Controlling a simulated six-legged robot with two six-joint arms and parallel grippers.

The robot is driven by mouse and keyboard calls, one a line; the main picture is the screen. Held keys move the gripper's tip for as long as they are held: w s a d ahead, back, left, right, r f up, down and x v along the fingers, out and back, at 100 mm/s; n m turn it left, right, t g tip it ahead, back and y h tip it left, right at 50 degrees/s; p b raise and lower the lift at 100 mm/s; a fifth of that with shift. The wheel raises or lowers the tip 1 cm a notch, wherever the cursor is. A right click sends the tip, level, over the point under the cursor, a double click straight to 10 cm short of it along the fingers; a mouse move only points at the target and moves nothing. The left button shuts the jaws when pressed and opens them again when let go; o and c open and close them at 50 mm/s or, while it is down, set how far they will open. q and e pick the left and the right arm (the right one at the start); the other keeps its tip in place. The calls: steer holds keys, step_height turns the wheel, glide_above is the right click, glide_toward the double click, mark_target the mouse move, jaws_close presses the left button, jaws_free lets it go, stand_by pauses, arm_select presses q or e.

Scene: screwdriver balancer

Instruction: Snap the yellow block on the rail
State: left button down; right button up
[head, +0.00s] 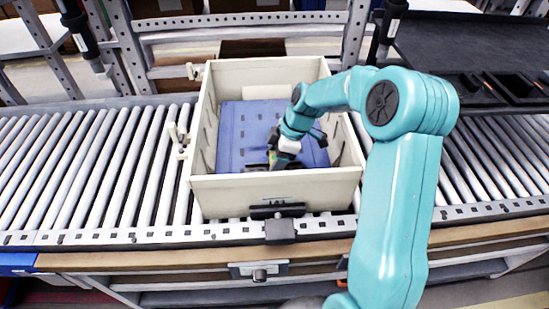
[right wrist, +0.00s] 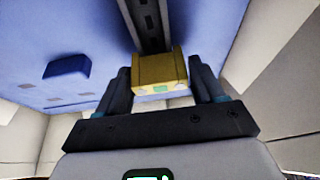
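The yellow block (right wrist: 160,72) sits between the two fingers of my right gripper (right wrist: 160,85) in the right wrist view. The fingers lie close against both its sides, and the gripper looks shut on it. The dark slotted rail (right wrist: 150,22) runs up to the block's far edge in that view. I cannot tell whether the block is seated on the rail or only touching it. In the head view my right gripper (head: 278,162) reaches down inside the crate near its front wall, and the arm hides most of the block and rail. My left gripper is not in view.
The cream crate (head: 270,189) stands on a roller conveyor (head: 90,165), with a blue panel (head: 236,125) inside. Its walls surround my right gripper. A small dark blue block (right wrist: 67,67) shows on the panel. A dark tray (head: 480,90) is at the right.

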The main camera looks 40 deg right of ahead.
steer(key=o, duration=0.3)
steer(key=v, duration=1.6)
steer(key=shift+r, duration=0.15)
steer(key=shift+s, duration=0.1)
